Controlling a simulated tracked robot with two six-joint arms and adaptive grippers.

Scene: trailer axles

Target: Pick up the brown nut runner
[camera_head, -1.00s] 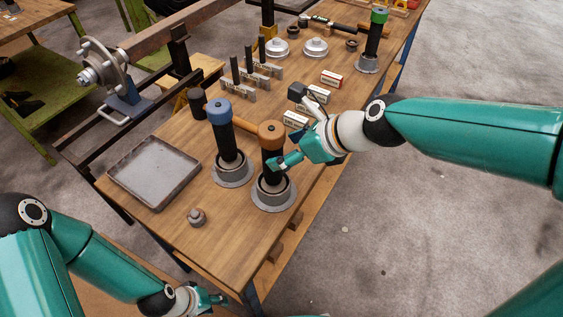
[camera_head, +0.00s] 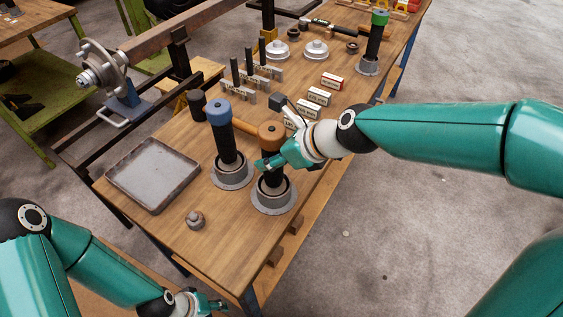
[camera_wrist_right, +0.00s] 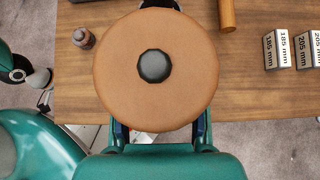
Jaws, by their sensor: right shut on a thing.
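The brown nut runner (camera_head: 271,133) stands upright in its round grey holder (camera_head: 273,199) near the right edge of the bench. It has a brown cap and a dark body. In the right wrist view its cap (camera_wrist_right: 118,75) fills the middle and hides most of the fingers. My right gripper (camera_head: 267,163) is shut around its dark body, just below the cap. My left gripper (camera_head: 212,303) is at the bottom of the head view, away from the bench top; its fingers are too small to judge.
A blue-capped nut runner (camera_head: 220,130) stands close on the left, and a hammer (camera_head: 242,125) lies behind. A grey tray (camera_head: 152,173) and a small metal part (camera_head: 195,219) are at the left. Small labelled boxes (camera_head: 319,96) line the right edge. A green-capped runner (camera_head: 376,40) stands far back.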

